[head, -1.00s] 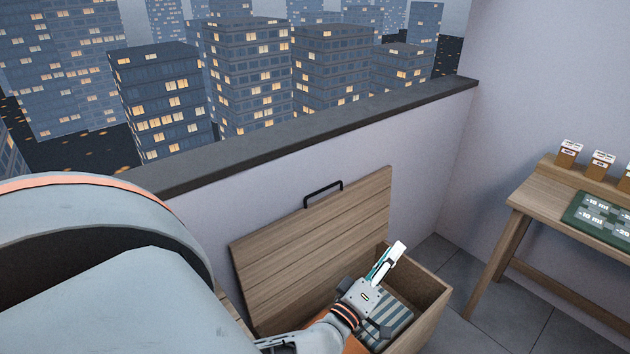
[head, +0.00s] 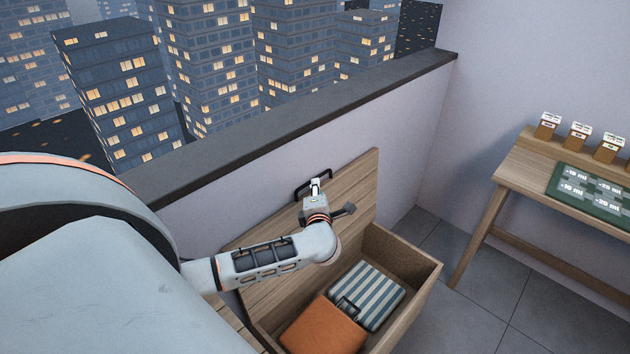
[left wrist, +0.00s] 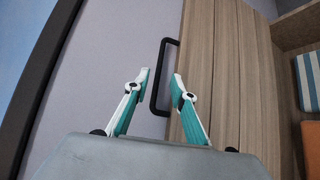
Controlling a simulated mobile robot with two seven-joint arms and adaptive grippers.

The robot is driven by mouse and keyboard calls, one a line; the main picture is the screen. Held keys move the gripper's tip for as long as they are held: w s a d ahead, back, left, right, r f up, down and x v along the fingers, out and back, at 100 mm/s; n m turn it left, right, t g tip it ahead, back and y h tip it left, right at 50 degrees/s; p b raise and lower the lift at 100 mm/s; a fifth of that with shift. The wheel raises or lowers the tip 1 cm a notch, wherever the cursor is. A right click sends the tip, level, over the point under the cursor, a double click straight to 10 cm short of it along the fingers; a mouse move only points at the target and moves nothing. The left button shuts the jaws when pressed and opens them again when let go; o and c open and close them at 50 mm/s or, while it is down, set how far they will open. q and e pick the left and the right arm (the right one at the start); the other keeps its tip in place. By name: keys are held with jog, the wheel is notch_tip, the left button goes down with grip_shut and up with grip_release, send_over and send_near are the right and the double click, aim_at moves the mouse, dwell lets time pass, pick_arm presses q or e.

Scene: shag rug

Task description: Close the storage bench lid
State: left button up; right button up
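The storage bench (head: 408,308) stands against the low wall with its wooden lid (head: 358,192) raised, its inside uncovered. The lid's dark handle (head: 299,190) is at its top edge, and it also shows in the left wrist view (left wrist: 154,92). My left gripper (head: 315,183) is at the handle, partly covering it in the head view. In the left wrist view its white and teal fingers (left wrist: 160,76) are apart, with the handle bar between them in the picture. I cannot tell whether they touch it. My right gripper is not in view.
An orange cushion (head: 322,328) and a striped cushion (head: 368,293) lie inside the bench. A wooden table (head: 522,180) with a green mat and small boxes stands at the right. Tiled floor (head: 480,305) is clear between bench and table.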

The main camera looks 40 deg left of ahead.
pick_arm(q)
jog(key=x, duration=0.6)
jog(key=shift+w+a, duration=0.1)
jog(key=shift+a, duration=0.05)
grip_shut()
